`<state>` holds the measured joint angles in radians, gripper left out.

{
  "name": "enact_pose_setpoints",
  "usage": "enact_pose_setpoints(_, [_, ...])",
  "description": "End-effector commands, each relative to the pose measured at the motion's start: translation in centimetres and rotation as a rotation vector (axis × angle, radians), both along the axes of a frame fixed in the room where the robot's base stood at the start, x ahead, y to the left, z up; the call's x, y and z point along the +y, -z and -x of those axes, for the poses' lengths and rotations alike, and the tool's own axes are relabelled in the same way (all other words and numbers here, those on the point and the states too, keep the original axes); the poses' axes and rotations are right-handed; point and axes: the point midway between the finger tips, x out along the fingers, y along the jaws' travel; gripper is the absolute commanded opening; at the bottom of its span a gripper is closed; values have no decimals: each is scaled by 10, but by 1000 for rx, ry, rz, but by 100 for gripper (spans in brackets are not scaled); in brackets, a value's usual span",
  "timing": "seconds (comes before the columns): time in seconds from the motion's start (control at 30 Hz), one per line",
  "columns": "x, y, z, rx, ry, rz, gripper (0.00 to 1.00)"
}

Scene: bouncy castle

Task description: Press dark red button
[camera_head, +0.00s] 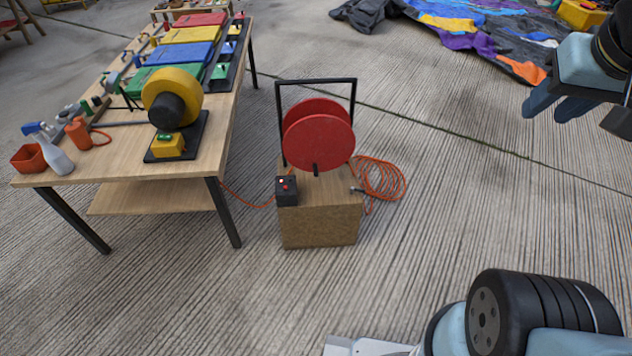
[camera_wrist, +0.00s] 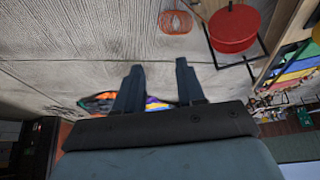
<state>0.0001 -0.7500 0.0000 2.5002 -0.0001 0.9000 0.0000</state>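A small black control box (camera_head: 287,197) is fixed at the upper left corner of a wooden block, in front of a red reel. Tiny red and pale spots show on its top; a reddish button (camera_head: 285,187) is among them, too small to tell its exact shade. My gripper (camera_head: 552,108) is in the air at the upper right of the head view, far from the box. In the wrist view its two fingers (camera_wrist: 159,70) stand apart with nothing between them. I cannot make out the control box in the wrist view.
The red reel (camera_head: 318,142) with a black frame stands on the wooden block (camera_head: 320,225); an orange cable coil (camera_head: 382,180) lies to its right. A cluttered table (camera_head: 120,180) stands left. A colourful deflated sheet (camera_head: 480,35) lies behind. Concrete floor between gripper and block is clear.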

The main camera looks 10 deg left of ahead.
Motion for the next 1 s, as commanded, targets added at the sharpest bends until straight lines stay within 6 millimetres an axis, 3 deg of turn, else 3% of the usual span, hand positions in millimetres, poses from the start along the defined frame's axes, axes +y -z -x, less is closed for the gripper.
enact_pose_setpoints(0.4, [0,0,0,0,0,0,0])
enact_pose_setpoints(1.0, [0,0,0,0,0,0,0])
